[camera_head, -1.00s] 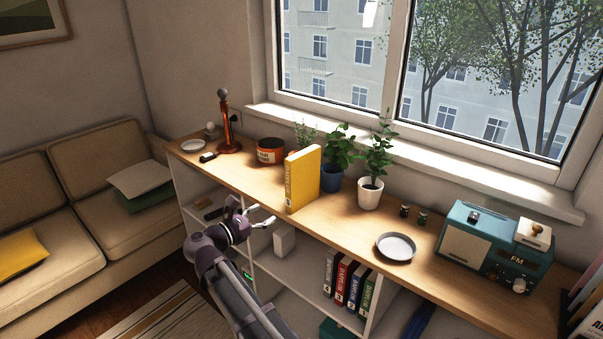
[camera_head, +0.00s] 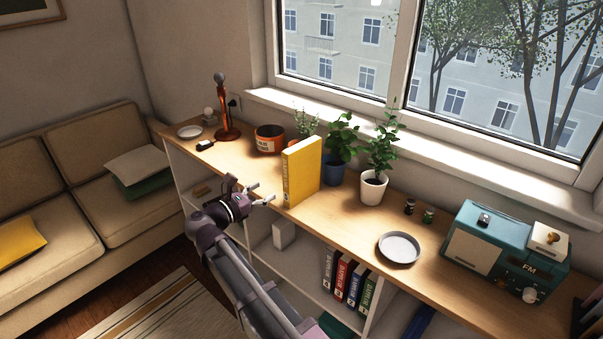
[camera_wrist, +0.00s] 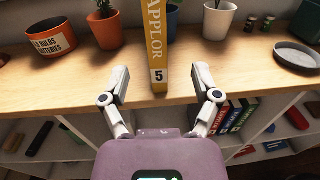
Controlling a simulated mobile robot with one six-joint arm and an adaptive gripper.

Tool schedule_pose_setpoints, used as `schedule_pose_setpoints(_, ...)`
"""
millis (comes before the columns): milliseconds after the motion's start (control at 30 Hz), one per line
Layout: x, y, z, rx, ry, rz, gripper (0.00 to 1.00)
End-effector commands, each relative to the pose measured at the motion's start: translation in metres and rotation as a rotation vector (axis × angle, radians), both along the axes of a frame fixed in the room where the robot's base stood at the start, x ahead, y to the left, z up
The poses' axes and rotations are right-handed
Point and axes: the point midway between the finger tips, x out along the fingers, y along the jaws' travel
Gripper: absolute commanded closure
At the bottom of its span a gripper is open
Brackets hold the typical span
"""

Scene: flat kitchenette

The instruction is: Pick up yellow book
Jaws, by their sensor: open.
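The yellow book (camera_head: 303,170) stands upright on the wooden shelf top, its spine facing the shelf's front edge. In the wrist view the book (camera_wrist: 156,45) shows its spine with a "5" near the bottom, roughly midway between my two fingers. My gripper (camera_head: 264,193) is open and empty, just in front of and left of the book in the head view. In the wrist view my gripper (camera_wrist: 160,84) has its fingertips spread on either side of the spine's lower end, near the shelf edge. I cannot tell whether a finger touches the book.
An orange tin (camera_head: 270,139) stands left of the book. A blue-potted plant (camera_head: 336,165) and a white-potted plant (camera_head: 373,187) stand close behind and right. A grey plate (camera_head: 399,248) and teal radio (camera_head: 505,252) are farther right. Books (camera_head: 347,283) fill part of the lower shelf.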

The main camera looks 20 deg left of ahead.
Motion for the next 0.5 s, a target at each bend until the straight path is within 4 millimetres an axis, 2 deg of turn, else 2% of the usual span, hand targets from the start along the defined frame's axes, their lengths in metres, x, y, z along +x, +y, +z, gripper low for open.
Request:
schedule_pose_setpoints(167, 0.009, -0.003, 0.000, 0.000, 0.000, 0.001, 0.20)
schedule_pose_setpoints(500, 0.049, -0.022, 0.000, 0.000, 0.000, 0.002, 0.20)
